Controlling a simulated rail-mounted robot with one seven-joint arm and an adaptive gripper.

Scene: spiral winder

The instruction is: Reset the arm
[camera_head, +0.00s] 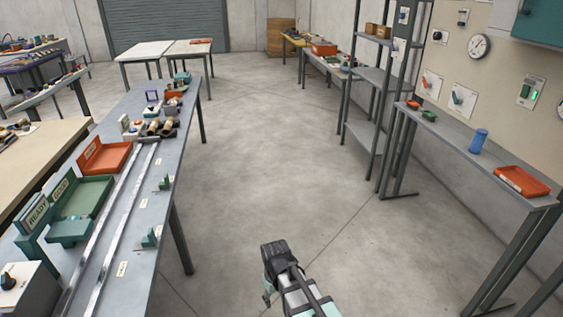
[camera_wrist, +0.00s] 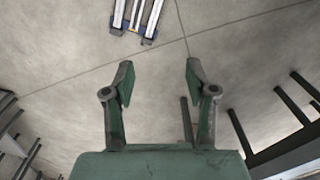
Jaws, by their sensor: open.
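My gripper (camera_wrist: 158,82) shows in the wrist view with its two green-grey fingers spread apart. Nothing is between the fingers, only grey concrete floor beyond them. In the head view, my arm (camera_head: 285,270) shows at the bottom middle, over open floor between the left workbench and the right bench. The fingertips cannot be made out in the head view. My gripper touches nothing that I can see.
The left workbench (camera_head: 150,213) carries metal rails, an orange tray (camera_head: 106,158) and a green tray (camera_head: 88,196). The right bench (camera_head: 460,148) holds a blue cylinder (camera_head: 478,141) and an orange tray (camera_head: 521,181). A grey shelf (camera_head: 375,75) stands behind. The floor between is clear.

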